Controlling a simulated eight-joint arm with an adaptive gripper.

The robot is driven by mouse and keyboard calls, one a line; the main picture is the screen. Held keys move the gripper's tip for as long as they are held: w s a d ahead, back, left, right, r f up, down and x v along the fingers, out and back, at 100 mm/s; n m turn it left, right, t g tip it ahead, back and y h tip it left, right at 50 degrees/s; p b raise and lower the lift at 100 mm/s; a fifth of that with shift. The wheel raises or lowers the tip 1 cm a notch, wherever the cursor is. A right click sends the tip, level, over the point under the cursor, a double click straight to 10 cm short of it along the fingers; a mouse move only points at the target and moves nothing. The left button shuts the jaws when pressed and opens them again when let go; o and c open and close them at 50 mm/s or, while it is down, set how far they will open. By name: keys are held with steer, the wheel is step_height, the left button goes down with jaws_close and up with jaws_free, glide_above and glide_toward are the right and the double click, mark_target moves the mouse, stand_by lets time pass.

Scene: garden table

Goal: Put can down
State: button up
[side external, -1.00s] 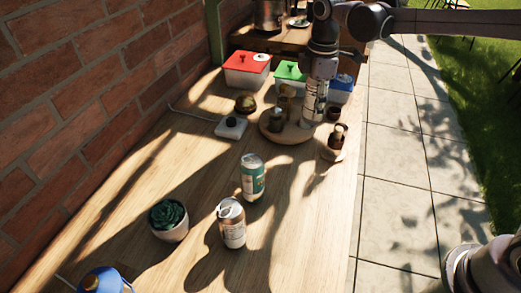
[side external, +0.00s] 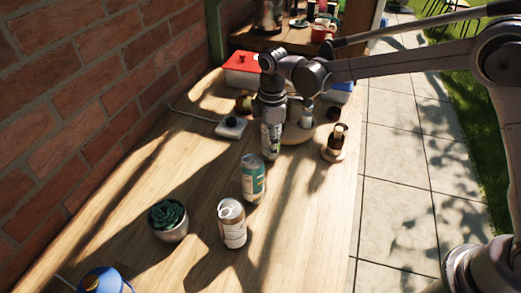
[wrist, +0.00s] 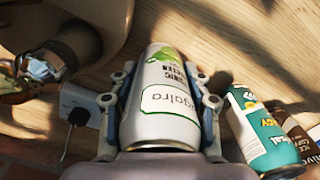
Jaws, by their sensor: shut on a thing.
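My gripper (side external: 271,122) is shut on a white can with green print (side external: 270,143), and points down. In the wrist view the can (wrist: 163,108) lies between the two fingers (wrist: 163,85), with its lettering towards the camera. In the side view it hangs upright just behind a teal-and-white can (side external: 253,180) on the wooden table. I cannot tell whether its bottom touches the table. The teal can also shows at the right of the wrist view (wrist: 266,138), apart from the held can.
A brown-and-white can (side external: 232,224) and a potted succulent (side external: 167,220) stand nearer the camera. A white box (side external: 231,127) is left. Table right of the cans is clear.

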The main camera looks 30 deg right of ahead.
steer(key=shift+f, duration=0.35)
steer(key=o, duration=1.4)
steer(key=shift+f, duration=0.15)
steer(key=shift+c, duration=0.2)
